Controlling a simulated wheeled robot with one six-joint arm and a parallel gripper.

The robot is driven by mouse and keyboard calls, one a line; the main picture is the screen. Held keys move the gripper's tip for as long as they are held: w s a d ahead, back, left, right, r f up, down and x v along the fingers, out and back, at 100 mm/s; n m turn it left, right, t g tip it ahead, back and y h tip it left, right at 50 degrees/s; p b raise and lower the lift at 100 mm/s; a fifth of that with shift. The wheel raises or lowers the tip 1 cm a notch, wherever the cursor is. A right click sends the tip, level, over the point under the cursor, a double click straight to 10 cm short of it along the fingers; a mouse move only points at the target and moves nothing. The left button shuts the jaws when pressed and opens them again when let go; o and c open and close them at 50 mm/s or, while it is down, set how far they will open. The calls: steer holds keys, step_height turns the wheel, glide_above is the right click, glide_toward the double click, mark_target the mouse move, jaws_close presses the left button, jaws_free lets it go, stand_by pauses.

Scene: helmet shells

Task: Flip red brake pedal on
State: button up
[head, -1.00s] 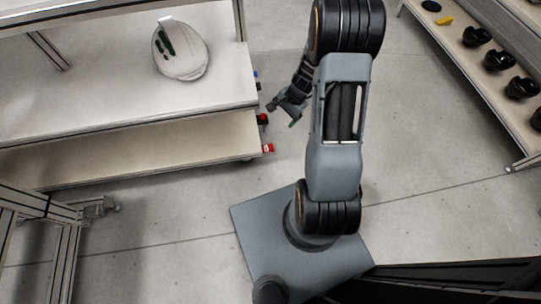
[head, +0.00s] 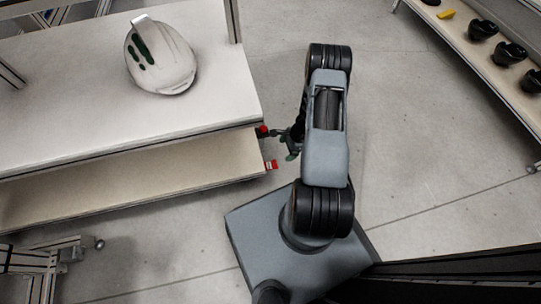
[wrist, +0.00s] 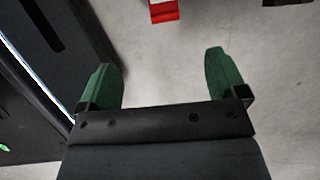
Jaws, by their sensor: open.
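Two red brake pedals stick out from the right end of the workbench in the head view. One red pedal (head: 271,165) is nearer to my base at the lower shelf's corner. The other red pedal (head: 262,131) is farther back, close to my gripper (head: 290,145). In the wrist view my gripper (wrist: 160,64) has its two green fingers wide apart with nothing between them. A bright red pedal (wrist: 163,11) shows beyond the fingertips, cut off by the top edge. I cannot tell whether either pedal is pressed.
A white helmet shell (head: 161,57) lies on the workbench (head: 70,110). A shelf at the right holds several black shells (head: 509,52) and a yellow piece (head: 446,14). Grey floor (head: 420,150) is clear between them. A metal frame (head: 50,255) stands at the lower left.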

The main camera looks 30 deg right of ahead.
mark_target(273, 165)
steer(key=b+x, duration=0.2)
steer(key=x, duration=0.2)
steer(key=b+x, duration=0.2)
steer(key=x, duration=0.3)
steer(key=b+x, duration=0.2)
steer(key=x, duration=0.3)
steer(key=shift+w, duration=0.3)
steer(key=shift+d, duration=0.1)
